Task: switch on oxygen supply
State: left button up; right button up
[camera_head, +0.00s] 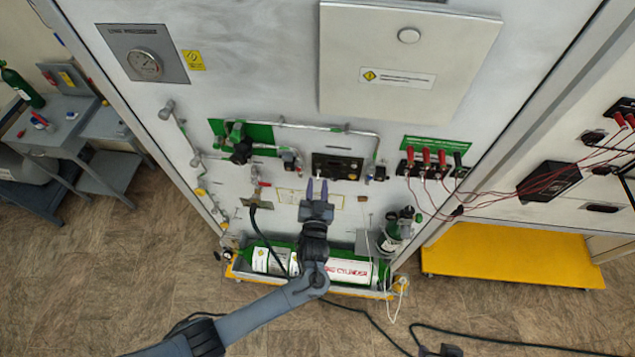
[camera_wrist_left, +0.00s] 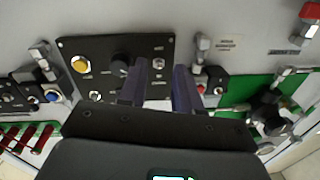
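A black control panel (camera_head: 337,167) is mounted in the middle of the upright white trainer board. In the left wrist view this panel (camera_wrist_left: 98,50) carries a yellow button (camera_wrist_left: 81,64), a black knob (camera_wrist_left: 120,67) and small pale fittings near the fingers. My left gripper (camera_head: 317,182) points at the board just below the panel in the head view. Contact with the panel cannot be told. My right gripper is not in view.
A green valve plate (camera_head: 258,133) with piping is left of the panel. Red and black plugs (camera_head: 426,156) with loose cables are right. A green cylinder (camera_head: 348,272) lies at the board's foot. A yellow platform (camera_head: 510,257) stands at lower right. The front floor is mostly clear.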

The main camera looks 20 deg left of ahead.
aim_at(318, 174)
pick_arm(q)
jog(key=shift+w+a, duration=0.15)
jog(key=shift+w, duration=0.4)
jog(key=shift+c, duration=0.3)
grip_shut()
jog(key=r+g, duration=0.1)
jog(key=g, duration=0.1)
jog(key=r+g+h, duration=0.1)
jog(key=g, duration=0.2)
jog(key=g+h, duration=0.1)
jog(key=r+g, duration=0.1)
jog(key=g, duration=0.1)
jog(key=shift+w+r+m, duration=0.1)
jog(key=shift+w+m, duration=0.2)
jog(key=shift+w, duration=0.05)
jog(key=shift+w+a+r+g+h, duration=0.1)
jog(key=shift+g+h, duration=0.2)
jog(key=shift+g, duration=0.5)
